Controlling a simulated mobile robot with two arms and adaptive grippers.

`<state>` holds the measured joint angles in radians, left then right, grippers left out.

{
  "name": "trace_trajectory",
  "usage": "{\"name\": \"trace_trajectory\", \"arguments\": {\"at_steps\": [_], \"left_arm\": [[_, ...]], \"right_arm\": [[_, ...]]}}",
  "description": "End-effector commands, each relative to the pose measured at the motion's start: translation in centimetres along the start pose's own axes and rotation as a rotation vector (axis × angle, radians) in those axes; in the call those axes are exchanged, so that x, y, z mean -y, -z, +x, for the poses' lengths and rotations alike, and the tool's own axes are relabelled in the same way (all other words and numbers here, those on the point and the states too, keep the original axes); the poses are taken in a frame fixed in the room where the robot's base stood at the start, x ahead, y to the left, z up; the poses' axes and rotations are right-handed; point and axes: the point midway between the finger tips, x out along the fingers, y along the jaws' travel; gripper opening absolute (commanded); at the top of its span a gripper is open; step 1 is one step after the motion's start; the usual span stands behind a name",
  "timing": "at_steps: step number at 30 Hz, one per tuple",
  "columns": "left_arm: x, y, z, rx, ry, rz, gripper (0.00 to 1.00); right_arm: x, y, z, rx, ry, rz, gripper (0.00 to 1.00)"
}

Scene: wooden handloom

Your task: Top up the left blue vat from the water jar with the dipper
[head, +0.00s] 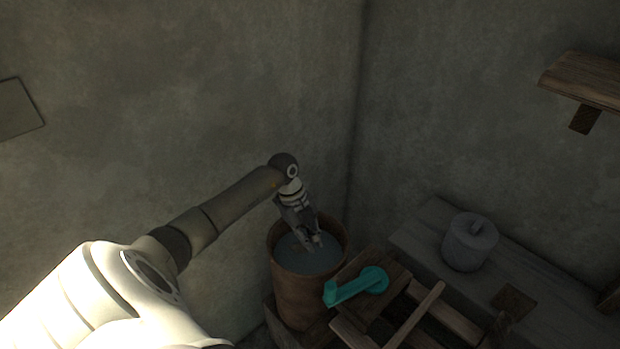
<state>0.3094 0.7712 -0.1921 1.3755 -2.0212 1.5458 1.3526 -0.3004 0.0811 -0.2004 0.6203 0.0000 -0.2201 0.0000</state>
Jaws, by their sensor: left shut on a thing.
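The water jar (297,290) is a tall brown round vessel in the corner, with grey-blue water (322,262) showing inside its rim. My left gripper (314,243) points down into the jar's mouth, just above or at the water. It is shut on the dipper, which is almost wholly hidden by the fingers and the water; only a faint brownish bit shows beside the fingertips. I cannot make out a blue vat in this view. My right gripper is not in view.
A teal piece with a round end (374,279) lies on a small wooden top (352,268) right of the jar. A grey lidded pot (470,243) stands on a plank bench (428,222). Wooden bars (415,314) lie in front. A shelf (585,80) juts out upper right. Walls close in behind the jar.

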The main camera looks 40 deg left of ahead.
Motion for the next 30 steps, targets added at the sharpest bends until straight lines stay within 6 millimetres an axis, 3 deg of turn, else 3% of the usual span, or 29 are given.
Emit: {"name": "trace_trajectory", "arguments": {"at_steps": [30], "left_arm": [[1.6, 3.8, -11.8, 0.001, 0.001, 0.001, 0.0]], "right_arm": [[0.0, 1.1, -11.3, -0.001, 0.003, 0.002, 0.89]]}}
